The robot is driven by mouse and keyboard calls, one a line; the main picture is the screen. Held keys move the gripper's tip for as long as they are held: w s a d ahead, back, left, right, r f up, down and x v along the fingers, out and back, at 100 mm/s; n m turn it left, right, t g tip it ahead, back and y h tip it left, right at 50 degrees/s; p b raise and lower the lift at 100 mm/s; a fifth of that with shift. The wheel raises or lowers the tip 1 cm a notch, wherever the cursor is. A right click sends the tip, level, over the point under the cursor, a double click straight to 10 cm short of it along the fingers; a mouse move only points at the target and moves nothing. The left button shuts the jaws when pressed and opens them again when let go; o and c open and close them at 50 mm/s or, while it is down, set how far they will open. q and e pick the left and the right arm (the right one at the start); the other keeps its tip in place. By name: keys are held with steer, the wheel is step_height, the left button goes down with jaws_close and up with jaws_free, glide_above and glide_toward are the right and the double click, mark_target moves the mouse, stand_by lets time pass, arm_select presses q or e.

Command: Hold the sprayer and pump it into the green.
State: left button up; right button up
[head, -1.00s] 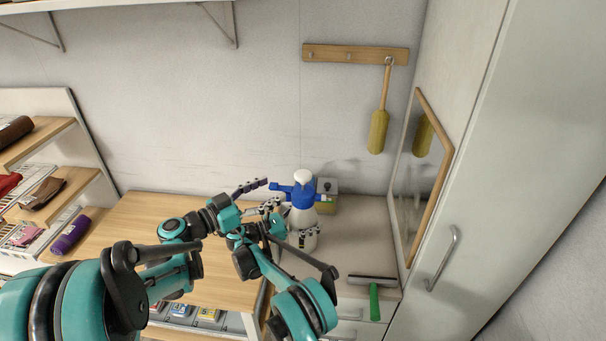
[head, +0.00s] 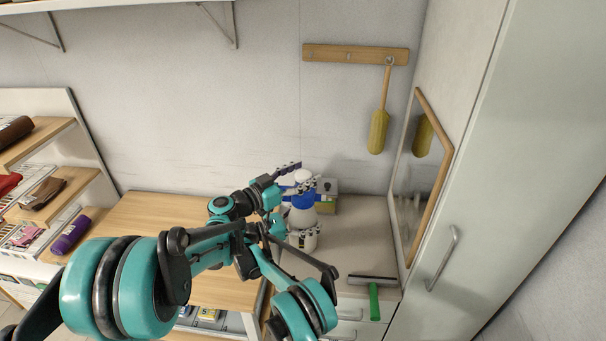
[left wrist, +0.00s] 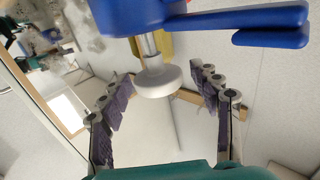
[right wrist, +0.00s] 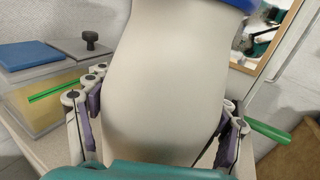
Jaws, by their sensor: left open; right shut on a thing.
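The sprayer (head: 302,202) is a white bottle with a blue collar, a blue nozzle arm and a white pump knob. It stands upright on the counter. My right gripper (head: 303,238) is shut on the lower white body, with fingers on both sides of it in the right wrist view (right wrist: 163,95). My left gripper (head: 303,178) is open at the sprayer's top. In the left wrist view, the white knob (left wrist: 157,84) sits between its spread purple-padded fingers, with visible gaps on both sides.
A small lidded box (head: 329,188) with a black knob and a green stripe stands behind the sprayer. A green-handled squeegee (head: 374,300) lies at the counter's front right. A mirror (head: 424,180) and tall cabinet bound the right side. A yellow-green brush (head: 379,130) hangs above.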

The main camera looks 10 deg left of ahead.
mark_target(303, 174)
arm_select(q)
steer(key=shift+c, duration=0.3)
jaws_close()
steer(key=shift+r, duration=2.4)
steer(key=shift+o, duration=0.3)
jaws_free()
steer(key=shift+f, duration=0.1)
